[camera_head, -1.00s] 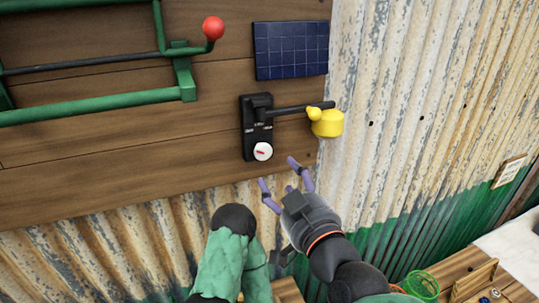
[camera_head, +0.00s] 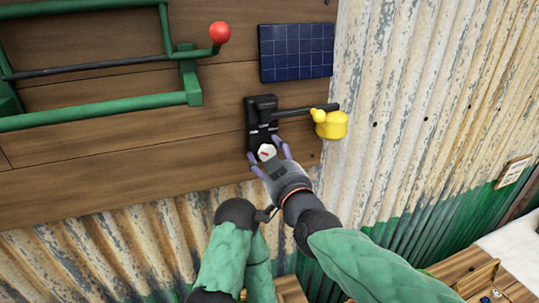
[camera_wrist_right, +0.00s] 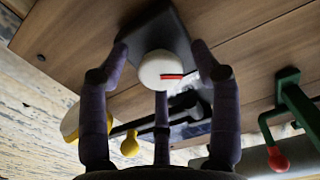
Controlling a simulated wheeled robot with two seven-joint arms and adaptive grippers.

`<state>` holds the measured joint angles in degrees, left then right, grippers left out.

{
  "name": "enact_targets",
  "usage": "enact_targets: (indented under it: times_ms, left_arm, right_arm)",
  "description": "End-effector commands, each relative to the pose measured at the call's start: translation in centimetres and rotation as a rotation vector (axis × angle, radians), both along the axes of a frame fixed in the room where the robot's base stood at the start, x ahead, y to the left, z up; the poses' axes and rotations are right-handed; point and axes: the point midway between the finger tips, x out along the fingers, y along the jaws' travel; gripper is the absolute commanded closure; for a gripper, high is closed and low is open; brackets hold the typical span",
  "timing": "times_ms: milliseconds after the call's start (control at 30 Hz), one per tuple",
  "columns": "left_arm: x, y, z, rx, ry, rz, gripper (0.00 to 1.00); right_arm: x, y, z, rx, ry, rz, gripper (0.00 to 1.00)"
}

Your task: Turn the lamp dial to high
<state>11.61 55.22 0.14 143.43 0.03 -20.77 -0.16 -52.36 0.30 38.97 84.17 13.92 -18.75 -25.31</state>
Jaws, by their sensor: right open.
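The lamp dial (camera_head: 267,151) is a white round knob with a red mark, at the bottom of a black mounting plate (camera_head: 258,118) on the plank wall. The plate's lettering is too small to read. A black arm leads from the plate to the yellow lamp (camera_head: 331,124). My right gripper (camera_head: 269,156) is open, its purple fingers spread around the dial. In the right wrist view the dial (camera_wrist_right: 160,69) sits between the fingers, its face and red mark visible; I cannot tell if any finger touches it. My left gripper is out of view.
A solar panel (camera_head: 296,52) hangs above the lamp. A green frame with a lever and red ball (camera_head: 219,33) is at the upper left. Corrugated metal (camera_head: 430,110) covers the wall to the right. A wooden surface (camera_head: 465,268) shows at the lower right.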

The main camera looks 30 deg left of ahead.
Motion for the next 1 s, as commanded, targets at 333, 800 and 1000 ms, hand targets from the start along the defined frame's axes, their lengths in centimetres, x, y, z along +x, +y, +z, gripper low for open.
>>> enact_targets:
  times_ms: [333,800,1000]
  left_arm:
    - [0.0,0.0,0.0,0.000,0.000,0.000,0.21]
    - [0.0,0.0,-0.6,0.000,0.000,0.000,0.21]
    - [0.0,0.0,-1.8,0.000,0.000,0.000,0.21]
  right_arm:
    - [0.0,0.0,0.0,0.000,0.000,0.000,0.70]
    - [0.0,0.0,-0.1,0.029,0.031,0.000,0.93]
    - [0.0,0.0,-0.2,0.101,0.116,0.000,0.93]
